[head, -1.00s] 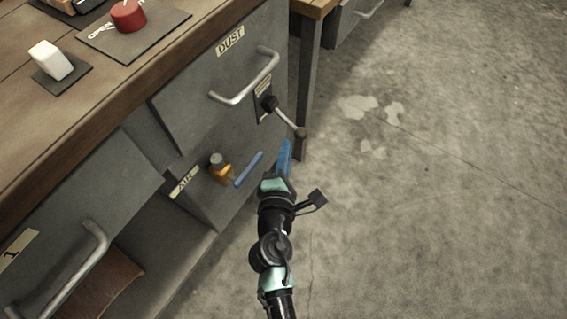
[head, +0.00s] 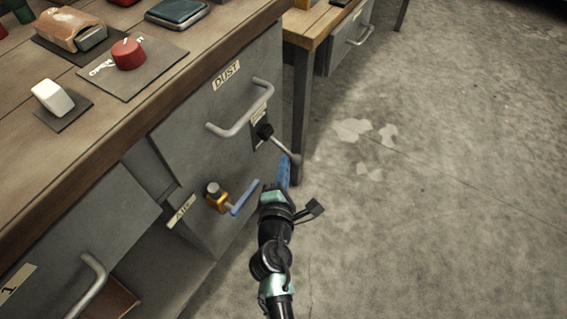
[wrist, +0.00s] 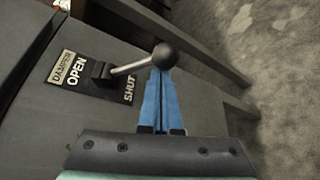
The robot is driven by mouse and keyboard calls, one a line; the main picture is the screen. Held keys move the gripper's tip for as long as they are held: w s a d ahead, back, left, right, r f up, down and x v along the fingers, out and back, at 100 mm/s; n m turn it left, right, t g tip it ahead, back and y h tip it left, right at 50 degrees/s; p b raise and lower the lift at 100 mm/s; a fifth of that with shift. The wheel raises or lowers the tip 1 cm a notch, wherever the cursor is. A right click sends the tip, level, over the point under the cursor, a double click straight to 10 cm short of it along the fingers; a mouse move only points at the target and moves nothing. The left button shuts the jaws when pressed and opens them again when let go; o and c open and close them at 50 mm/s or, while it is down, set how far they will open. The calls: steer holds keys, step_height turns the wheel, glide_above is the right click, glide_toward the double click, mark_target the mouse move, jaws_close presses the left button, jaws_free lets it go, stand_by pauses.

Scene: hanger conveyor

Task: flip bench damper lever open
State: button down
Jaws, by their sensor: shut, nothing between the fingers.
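The damper lever (head: 281,144) is a metal rod with a dark ball knob, on the side of the grey bench cabinet beside the DUST drawer. In the wrist view the lever (wrist: 130,67) rises from a black plate (wrist: 92,76) marked DAMPER, OPEN and SHUT. Its rod leans toward the SHUT side. My gripper (head: 284,160) is shut and empty, its blue fingers pointing up at the knob. In the wrist view the gripper's fingertips (wrist: 161,72) are right at the ball knob and partly behind it; I cannot tell whether they touch.
Left of my gripper are a DUST drawer handle (head: 242,110) and an AIR valve with a blue handle (head: 244,197). A bench leg (head: 302,115) stands just beyond the lever. Open concrete floor (head: 430,210) lies to the right. A red knob (head: 128,54) is on the benchtop.

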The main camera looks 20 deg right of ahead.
mark_target(291, 158)
steer(key=shift+s+d+r+n+g+p, duration=0.15)
steer(key=shift+r+n+g+p, duration=0.3)
steer(key=shift+p, duration=0.75)
steer(key=r+n+p, duration=0.1)
steer(key=p, duration=0.3)
steer(key=r+n+g+p, duration=0.1)
steer(key=r+p, duration=0.1)
steer(key=p, duration=0.2)
steer(key=s+r+n+g+h+p, duration=0.1)
steer(key=p, duration=0.3)
steer(key=shift+d+r, duration=0.15)
steer(key=shift+d, duration=0.25)
steer(key=r+n+g+p, duration=0.1)
steer(key=p, duration=0.2)
steer(key=shift+w+r+n+g+h+p, duration=0.1)
steer(key=shift+r+n+g+h+p, duration=0.1)
steer(key=shift+n+g+h+p, duration=0.15)
steer(key=shift+w+a+r+n+g+h+p, duration=0.1)
steer(key=shift+r+n+g+h+p, duration=0.3)
steer(key=shift+p, duration=0.75)
steer(key=shift+a+r, duration=0.1)
steer(key=shift+r, duration=0.35)
